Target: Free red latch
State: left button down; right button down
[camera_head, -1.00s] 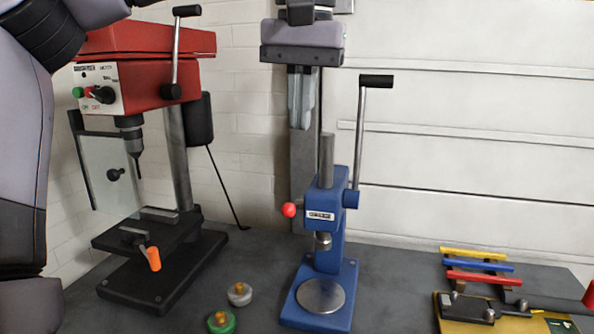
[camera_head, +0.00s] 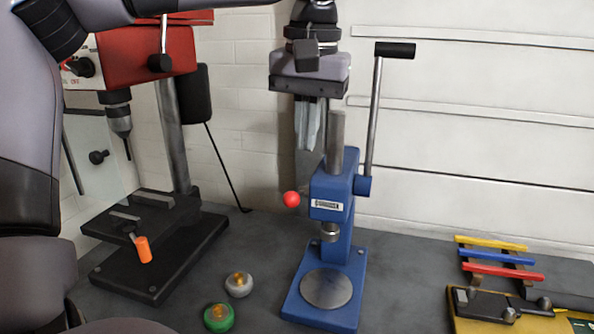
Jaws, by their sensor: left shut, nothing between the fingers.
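The red latch shows as a round red knob (camera_head: 291,199) on the left side of the blue press (camera_head: 331,190). My left gripper (camera_head: 307,146) points down behind and above the press, with its fingers closed together and empty. My right gripper is out of view.
The press's lever (camera_head: 376,110) rises at right. A red drill press (camera_head: 150,50) stands at left. A grey weight (camera_head: 239,285) and a green one (camera_head: 219,317) lie before the press. Coloured bars (camera_head: 500,271) lie at right.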

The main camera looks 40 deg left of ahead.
aim_at(296, 193)
pick_arm(q)
jog(key=shift+s+f, duration=0.3)
jog(key=shift+f, duration=0.6)
jog(key=shift+s+f, duration=0.35)
jog(key=shift+f, duration=0.6)
jog(key=shift+s+f, duration=0.3)
jog(key=shift+f, duration=0.6)
jog(key=shift+a+f, duration=0.1)
